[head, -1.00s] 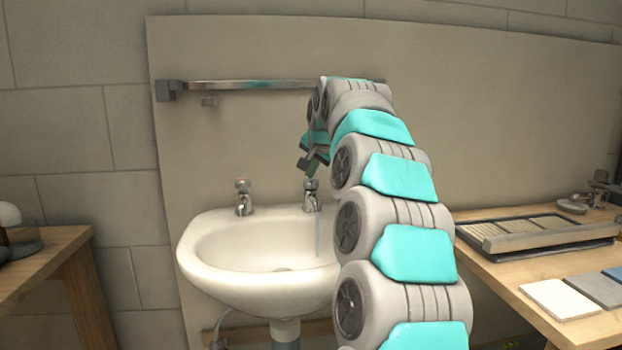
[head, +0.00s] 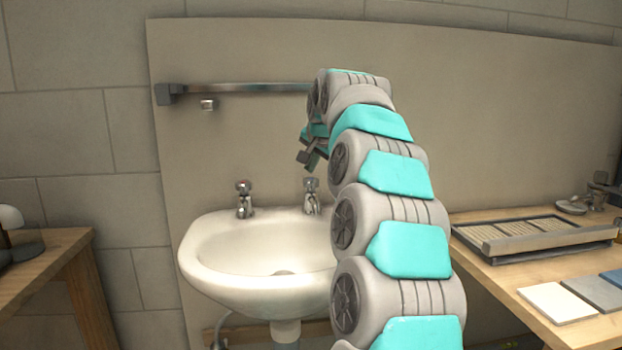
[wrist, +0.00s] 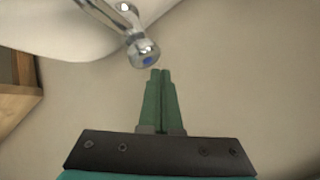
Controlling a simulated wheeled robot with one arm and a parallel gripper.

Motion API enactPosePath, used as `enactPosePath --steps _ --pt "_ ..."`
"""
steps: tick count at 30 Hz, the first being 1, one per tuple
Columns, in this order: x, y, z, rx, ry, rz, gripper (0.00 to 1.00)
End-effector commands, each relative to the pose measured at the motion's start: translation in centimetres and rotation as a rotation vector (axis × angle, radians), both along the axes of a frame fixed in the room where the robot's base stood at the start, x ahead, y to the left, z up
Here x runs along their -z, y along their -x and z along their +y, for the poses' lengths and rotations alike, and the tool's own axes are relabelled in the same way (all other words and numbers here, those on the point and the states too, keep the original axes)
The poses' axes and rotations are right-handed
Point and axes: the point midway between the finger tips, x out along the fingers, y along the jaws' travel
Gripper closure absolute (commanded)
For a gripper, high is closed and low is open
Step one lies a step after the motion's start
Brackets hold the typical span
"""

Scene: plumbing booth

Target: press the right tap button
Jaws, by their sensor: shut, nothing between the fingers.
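The right tap (head: 311,196) is a chrome tap at the back rim of the white basin (head: 205,268). In the wrist view the tap top shows a round chrome button with a blue dot (wrist: 147,60). My gripper (head: 305,166) hangs just above the right tap in the head view. In the wrist view my gripper (wrist: 160,73) has its green fingers shut together and empty. The fingertips appear just beside the button, with a small gap in the picture. The left tap (head: 244,198) stands free, with nothing near it.
A metal rail (head: 245,88) runs along the panel behind, partly hidden by my arm. A small fitting (head: 208,105) sits below it. A wooden bench (head: 495,278) with a tray (head: 530,238) and tiles stands right. Another wooden table (head: 40,258) stands left.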

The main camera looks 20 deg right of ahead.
Motion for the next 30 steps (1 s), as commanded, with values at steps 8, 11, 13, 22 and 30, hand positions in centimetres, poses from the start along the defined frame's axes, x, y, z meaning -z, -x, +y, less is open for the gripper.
enactPosePath --steps 8,11,13,22,30 --pt "-0.6 0.0 0.0 0.001 0.001 -0.001 1.0" --pt "-1.4 0.0 0.0 0.001 0.001 -0.001 1.0" --pt "-2.1 0.0 0.0 0.001 0.001 -0.001 1.0" --pt "-4.9 0.0 -0.1 0.001 0.0 -0.004 1.0" --pt "-5.1 0.0 0.0 0.0 0.0 -0.001 1.0"
